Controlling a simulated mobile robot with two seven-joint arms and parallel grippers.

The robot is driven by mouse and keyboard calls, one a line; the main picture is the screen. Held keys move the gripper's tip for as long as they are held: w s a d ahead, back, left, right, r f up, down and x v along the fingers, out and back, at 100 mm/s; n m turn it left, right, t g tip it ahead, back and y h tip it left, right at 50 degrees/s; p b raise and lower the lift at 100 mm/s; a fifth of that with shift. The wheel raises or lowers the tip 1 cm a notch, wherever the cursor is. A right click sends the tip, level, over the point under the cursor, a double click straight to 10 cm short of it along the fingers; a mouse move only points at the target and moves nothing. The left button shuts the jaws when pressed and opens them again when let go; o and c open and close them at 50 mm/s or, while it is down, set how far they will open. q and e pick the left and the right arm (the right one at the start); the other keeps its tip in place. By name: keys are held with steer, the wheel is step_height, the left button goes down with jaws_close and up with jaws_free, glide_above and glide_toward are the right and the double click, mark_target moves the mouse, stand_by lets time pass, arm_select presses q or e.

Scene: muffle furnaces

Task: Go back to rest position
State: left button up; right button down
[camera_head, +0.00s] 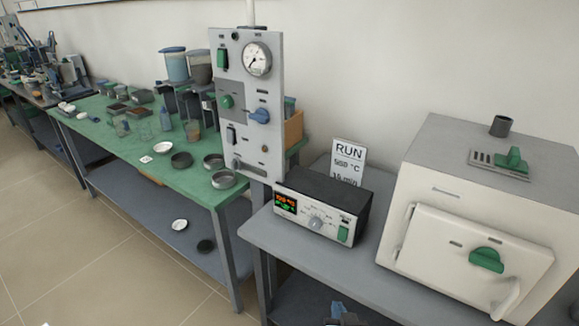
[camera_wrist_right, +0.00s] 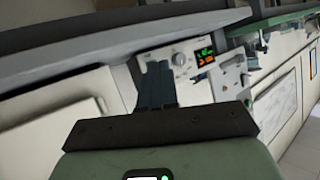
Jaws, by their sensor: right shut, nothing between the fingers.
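My right gripper (camera_head: 338,311) shows only as small blue-grey fingertips at the bottom edge of the head view, in front of the grey furnace table. In the right wrist view its two dark blue fingers (camera_wrist_right: 157,84) lie together with nothing between them. The controller box (camera_head: 318,207) with its lit display stands on the table beyond; it also shows past the fingertips in the wrist view (camera_wrist_right: 195,58). The white muffle furnace (camera_head: 470,250) stands at the right with its door shut. My left gripper is in neither view.
A grey table (camera_head: 285,245) bears the controller and furnace. A RUN sign (camera_head: 348,161) stands behind the controller. An upright gauge panel (camera_head: 247,105) stands left of it. A green-topped bench (camera_head: 130,155) with dishes and jars runs along the wall. The tiled floor (camera_head: 70,250) at left is clear.

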steer(key=s+d+f+g+y+p, duration=0.1)
steer(key=s+f+g+p, duration=0.35)
steer(key=f, duration=0.65)
arm_select(q)
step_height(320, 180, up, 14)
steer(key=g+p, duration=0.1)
steer(key=p, duration=0.8)
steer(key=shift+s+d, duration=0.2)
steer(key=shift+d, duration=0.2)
arm_select(e)
steer(key=s+f+m+g+y, duration=0.1)
steer(key=s+f+g, duration=0.3)
steer(key=s, duration=0.7)
steer(key=s+f+m+g+y, duration=0.1)
steer(key=s+f+g, duration=0.4)
steer(key=s, duration=0.6)
steer(key=shift+s+f+m, duration=0.2)
steer(key=shift+m, duration=0.1)
steer(key=shift+g, duration=0.25)
